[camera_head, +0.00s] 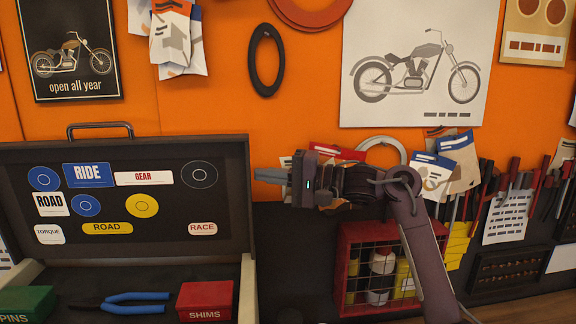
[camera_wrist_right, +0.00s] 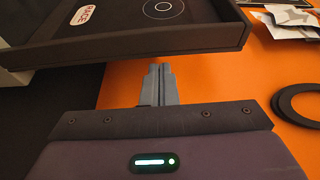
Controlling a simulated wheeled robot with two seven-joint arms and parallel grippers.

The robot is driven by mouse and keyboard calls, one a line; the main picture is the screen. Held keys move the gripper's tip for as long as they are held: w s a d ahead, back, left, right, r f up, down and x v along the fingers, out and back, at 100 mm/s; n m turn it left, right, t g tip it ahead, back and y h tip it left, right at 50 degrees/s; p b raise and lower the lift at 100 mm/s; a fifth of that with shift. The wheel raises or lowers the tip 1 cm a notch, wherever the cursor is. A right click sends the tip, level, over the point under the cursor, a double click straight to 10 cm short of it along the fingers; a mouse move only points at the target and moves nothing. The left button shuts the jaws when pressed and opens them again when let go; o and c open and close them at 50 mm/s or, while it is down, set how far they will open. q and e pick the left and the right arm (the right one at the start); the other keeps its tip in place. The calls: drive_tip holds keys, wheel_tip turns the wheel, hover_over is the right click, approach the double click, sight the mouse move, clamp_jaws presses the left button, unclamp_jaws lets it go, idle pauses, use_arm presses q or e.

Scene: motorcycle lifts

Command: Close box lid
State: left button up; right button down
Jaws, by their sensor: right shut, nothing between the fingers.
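The box (camera_head: 249,290) stands at the lower left in the head view, with its dark, stickered lid (camera_head: 120,212) raised upright and a handle (camera_head: 100,126) on the lid's top edge. My right gripper (camera_head: 270,175) is shut and empty, pointing left, with its fingertips by the lid's right edge. In the right wrist view the shut fingers (camera_wrist_right: 158,84) point toward the lid's rim (camera_wrist_right: 140,48); I cannot tell whether they touch it. My left gripper is not in view.
Inside the box are blue-handled pliers (camera_head: 125,303), a red SHIMS box (camera_head: 205,300) and a green PINS box (camera_head: 28,303). A red wire crate (camera_head: 350,262) stands below my right arm. Tools hang at the right on the orange wall (camera_head: 215,105).

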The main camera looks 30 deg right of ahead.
drive_tip(key=shift+p+x, duration=0.3)
drive_tip(key=shift+x, duration=0.7)
drive_tip(key=shift+f, duration=0.1)
